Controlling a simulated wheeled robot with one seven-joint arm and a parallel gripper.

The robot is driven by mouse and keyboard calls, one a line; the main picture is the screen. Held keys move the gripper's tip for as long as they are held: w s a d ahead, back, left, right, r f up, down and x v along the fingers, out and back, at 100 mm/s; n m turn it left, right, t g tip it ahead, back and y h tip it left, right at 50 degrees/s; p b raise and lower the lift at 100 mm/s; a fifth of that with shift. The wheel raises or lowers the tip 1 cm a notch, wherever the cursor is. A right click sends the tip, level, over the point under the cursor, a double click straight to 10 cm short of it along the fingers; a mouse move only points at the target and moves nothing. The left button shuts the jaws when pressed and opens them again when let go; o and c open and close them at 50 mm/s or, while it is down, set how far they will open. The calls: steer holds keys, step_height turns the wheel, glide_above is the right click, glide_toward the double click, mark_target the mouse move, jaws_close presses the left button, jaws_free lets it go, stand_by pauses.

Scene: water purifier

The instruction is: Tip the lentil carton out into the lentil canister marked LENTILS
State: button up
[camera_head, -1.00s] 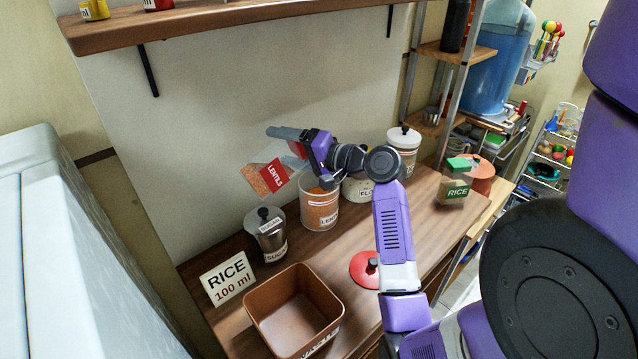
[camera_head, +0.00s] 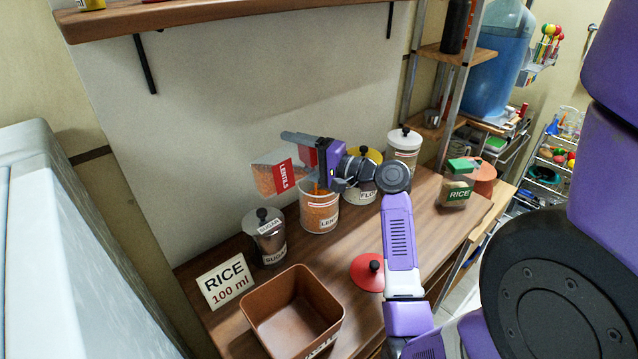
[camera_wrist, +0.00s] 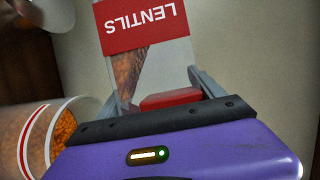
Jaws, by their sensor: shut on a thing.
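The lentil carton (camera_head: 264,178), clear with a red LENTILS label, is held tilted above and just left of the lentil canister's mouth. Orange lentils show inside it. In the wrist view the carton (camera_wrist: 150,60) shows its label upside down. My gripper (camera_head: 302,150) is shut on it. The lentil canister (camera_head: 320,221), clear with a white label, stands open on the counter below. Orange contents show in it; the wrist view also shows the canister (camera_wrist: 35,130) at lower left.
A sugar canister (camera_head: 267,243) stands left of the lentil canister, and a flour canister (camera_head: 362,190) stands right. A brown bin (camera_head: 292,312), a RICE 100 ml sign (camera_head: 225,281) and a red lid (camera_head: 366,273) are in front. A rice carton (camera_head: 457,190) stands farther right. A shelf (camera_head: 230,12) hangs above.

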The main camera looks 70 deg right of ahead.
steer(key=shift+s+d+f+m+t+b, duration=0.25)
steer(key=shift+f+m, duration=0.1)
steer(key=shift+m, duration=0.2)
steer(key=shift+s+d+f+m+t+b, duration=0.1)
steer(key=shift+d+f+m+t, duration=0.2)
steer(key=shift+m, duration=0.25)
stand_by(0.5)
